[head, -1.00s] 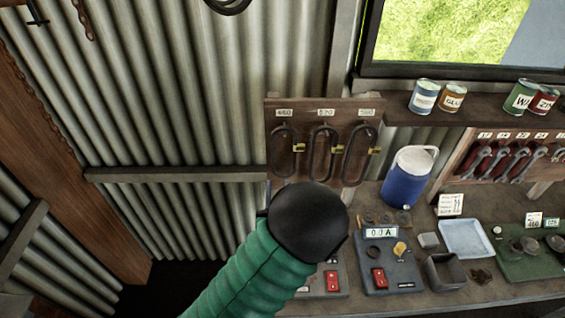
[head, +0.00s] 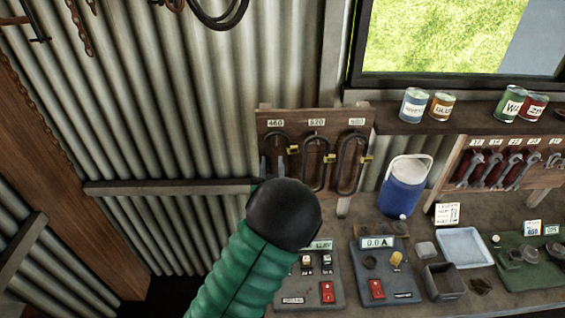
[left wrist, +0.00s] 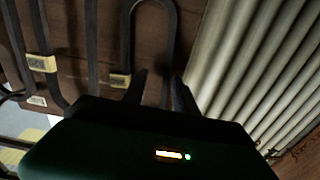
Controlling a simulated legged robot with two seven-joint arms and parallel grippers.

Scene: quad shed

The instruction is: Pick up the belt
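Three dark looped belts hang on a brown wooden board (head: 316,115) under number labels: a left belt (head: 276,137), a middle belt (head: 312,160) and a right belt (head: 345,165). Each has a yellow tag. My left gripper (head: 272,167) is at the left belt, its fingertips pointing up past my black wrist, which hides that belt's lower part. In the left wrist view the two dark fingers (left wrist: 159,90) are apart, with one strand of a belt (left wrist: 172,45) appearing between them. Whether they touch it I cannot tell. My right gripper is not in view.
A workbench below holds two switch panels (head: 376,285), a blue jug (head: 403,188), a pale tray (head: 464,262) and a dark box (head: 443,281). Cans (head: 414,105) stand on a shelf under the window. A wall rail (head: 160,187) runs left of the board.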

